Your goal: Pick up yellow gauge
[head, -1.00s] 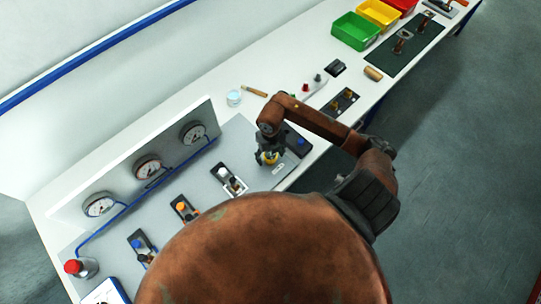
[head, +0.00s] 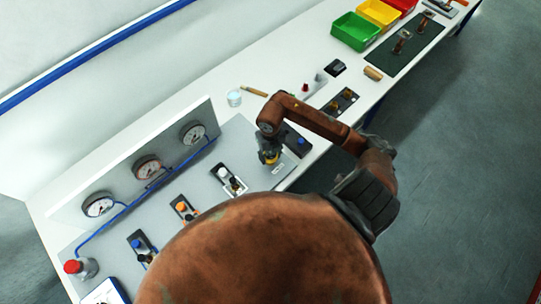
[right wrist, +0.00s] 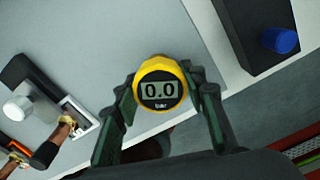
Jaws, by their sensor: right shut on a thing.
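The yellow gauge (right wrist: 160,84) is a round yellow body with a grey display reading 0.0. In the right wrist view it sits between the two fingers of my right gripper (right wrist: 161,105), which is shut on it. In the head view the gauge (head: 270,158) shows as a small yellow patch under my right gripper (head: 268,150), over the front part of the grey panel. I cannot tell whether the gauge touches the panel. My left gripper is not in view.
The grey panel (head: 205,195) carries several valve blocks, with a blue-knobbed black block (head: 298,142) close beside my gripper. Dial gauges (head: 148,167) stand on the upright plate behind. A glass jar (head: 234,97) and wooden stick (head: 254,90) lie further back. Coloured bins (head: 355,32) stand at the far end.

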